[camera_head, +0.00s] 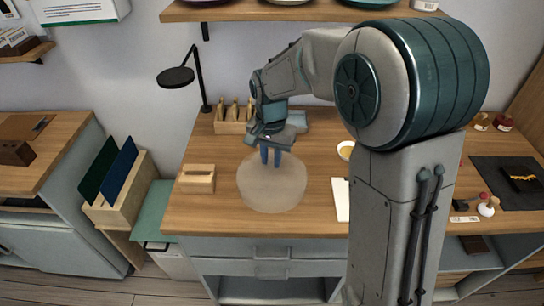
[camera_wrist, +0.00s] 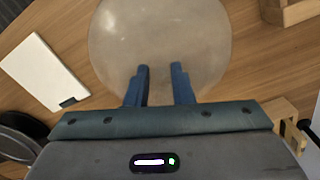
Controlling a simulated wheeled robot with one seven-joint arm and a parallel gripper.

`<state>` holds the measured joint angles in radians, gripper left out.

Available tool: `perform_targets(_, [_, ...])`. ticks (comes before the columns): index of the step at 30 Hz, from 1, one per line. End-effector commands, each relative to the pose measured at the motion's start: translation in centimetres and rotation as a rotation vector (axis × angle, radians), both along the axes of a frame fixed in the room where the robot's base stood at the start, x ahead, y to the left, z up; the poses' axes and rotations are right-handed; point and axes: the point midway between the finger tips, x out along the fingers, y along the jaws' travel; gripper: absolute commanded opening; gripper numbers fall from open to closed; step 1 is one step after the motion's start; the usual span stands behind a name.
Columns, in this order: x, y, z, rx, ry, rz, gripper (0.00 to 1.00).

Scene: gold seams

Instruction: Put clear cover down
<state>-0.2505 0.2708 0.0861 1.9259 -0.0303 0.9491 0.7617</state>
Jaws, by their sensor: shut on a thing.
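The clear cover (camera_head: 272,192) is a frosted, see-through dome over the front left part of the wooden worktable (camera_head: 320,225). My gripper (camera_head: 271,162) comes down on its top with blue fingers and is shut on it. In the wrist view the pale round cover (camera_wrist: 160,30) fills the top middle, with the two fingertips of my gripper (camera_wrist: 161,72) over its near part. The fingers stand a little apart; the part they grip is not clear. I cannot tell whether the cover's lower rim touches the table. I make out nothing under it.
A small slotted wooden box (camera_head: 197,180) stands close left of the cover. A wooden tool holder (camera_head: 231,126) and a black lamp (camera_head: 176,77) are behind. A white sheet (camera_head: 341,200) and a small yellow-filled bowl (camera_head: 346,150) lie right. A dark mat (camera_head: 490,172) is far right.

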Motion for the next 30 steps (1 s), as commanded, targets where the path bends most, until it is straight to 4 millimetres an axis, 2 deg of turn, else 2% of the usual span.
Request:
perform_targets(12, [0.0,0.0,-0.9,0.001,-0.001,0.001,0.00])
perform_targets(13, [0.0,0.0,-0.8,0.001,0.000,0.001,0.27])
perform_targets(15, [0.0,0.0,-0.7,0.001,0.000,0.001,0.43])
perform_targets(25, [0.0,0.0,-0.4,0.001,-0.001,0.000,0.43])
perform_targets(30, [0.1,0.0,1.7,0.002,-0.005,0.000,0.43])
